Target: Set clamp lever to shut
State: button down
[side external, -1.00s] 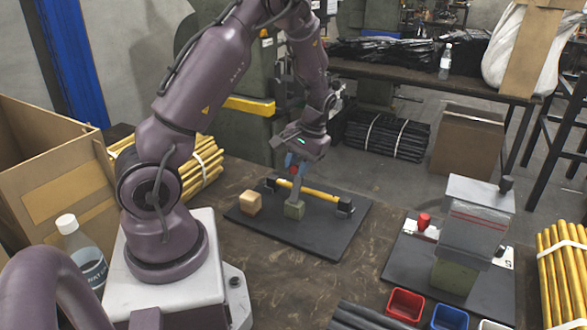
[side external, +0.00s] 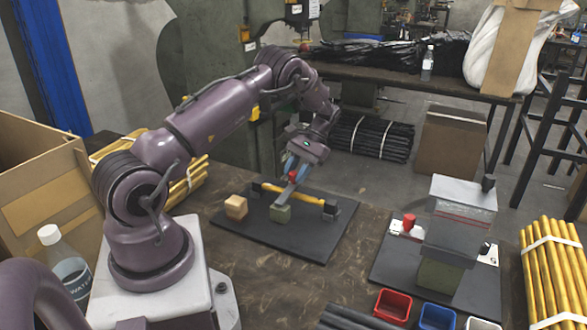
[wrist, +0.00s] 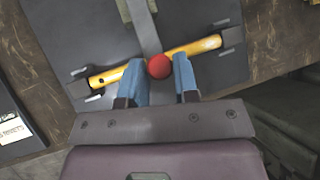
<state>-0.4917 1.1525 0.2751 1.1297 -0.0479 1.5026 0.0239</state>
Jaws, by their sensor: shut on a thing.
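The clamp lever (side external: 287,195) is a flat grey bar with a red knob (side external: 293,176). It rises at a slant from a green block (side external: 281,215) on a dark base plate (side external: 300,246), leaning toward a yellow bar (side external: 314,194). My gripper (side external: 292,168) is shut on the lever's knob end. In the wrist view the red knob (wrist: 159,66) shows between my blue fingers, with the grey lever (wrist: 145,32) running up and away from it. The yellow bar (wrist: 199,46) crosses behind the knob; I cannot tell whether they touch.
A wooden block (side external: 236,207) sits on the plate, left of the green block. A second plate at right carries a grey press (side external: 459,220) and a red knob (side external: 408,222). Red (side external: 392,305) and blue (side external: 436,316) bins stand in front. The table between the plates is clear.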

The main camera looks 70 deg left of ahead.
jog(key=shift+w+a+f+g, duration=0.2)
jog(key=shift+a+f+g, duration=0.1)
jog(key=shift+f, duration=0.2)
jog(key=shift+w+a+f, duration=0.1)
jog(key=shift+f, duration=0.45)
jog(key=c, duration=0.9)
grip_release()
jog(key=shift+c, duration=0.2)
jog(key=shift+r, duration=0.1)
jog(key=v, duration=0.7)
jog(key=shift+w+r, duration=0.1)
jog(key=shift+r, duration=0.05)
jog(key=shift+a, duration=0.1)
